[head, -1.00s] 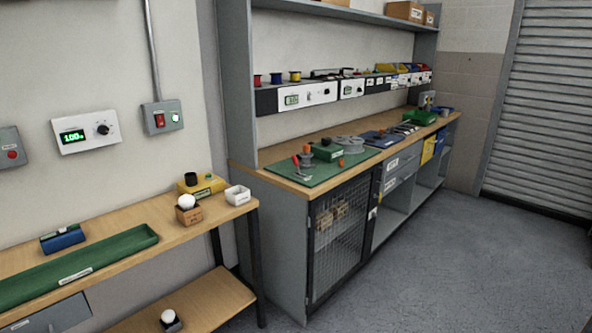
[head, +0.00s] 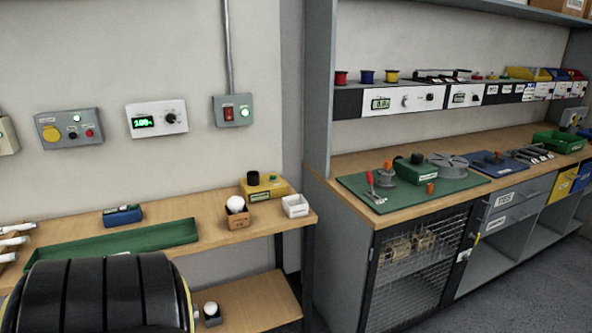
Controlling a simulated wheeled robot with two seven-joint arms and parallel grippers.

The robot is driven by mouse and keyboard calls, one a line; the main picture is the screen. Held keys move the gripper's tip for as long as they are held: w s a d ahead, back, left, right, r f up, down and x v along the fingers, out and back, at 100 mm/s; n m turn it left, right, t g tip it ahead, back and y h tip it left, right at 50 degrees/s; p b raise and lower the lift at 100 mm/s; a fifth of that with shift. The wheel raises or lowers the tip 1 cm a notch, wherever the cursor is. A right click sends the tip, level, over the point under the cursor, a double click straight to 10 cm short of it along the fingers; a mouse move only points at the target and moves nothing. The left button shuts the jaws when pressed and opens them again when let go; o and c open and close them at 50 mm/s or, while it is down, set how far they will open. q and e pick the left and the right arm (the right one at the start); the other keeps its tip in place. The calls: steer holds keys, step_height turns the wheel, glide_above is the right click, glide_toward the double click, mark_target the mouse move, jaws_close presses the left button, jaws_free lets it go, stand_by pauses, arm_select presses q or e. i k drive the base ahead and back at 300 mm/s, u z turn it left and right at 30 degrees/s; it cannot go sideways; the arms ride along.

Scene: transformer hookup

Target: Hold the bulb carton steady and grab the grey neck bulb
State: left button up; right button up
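A small brown carton (head: 236,222) stands on the left wooden bench, near its right end. A round white bulb (head: 236,204) sits upright in its top. The bulb's neck is hidden in the carton, so I cannot tell its colour. A second white bulb (head: 211,309) in a small dark holder is on the lower shelf, partly cut off by a black shape in front. Neither of my grippers is in view.
A yellow box (head: 264,187) with a black knob stands behind the carton, and a white tray (head: 295,206) right of it. A green tray (head: 125,240) lies left. A large black ribbed shape, unidentified, covers the lower left. The right workbench (head: 345,167) holds tools.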

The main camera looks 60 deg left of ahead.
mark_target(236, 205)
steer(key=i, duration=1.8)
steer(key=u, duration=3.35)
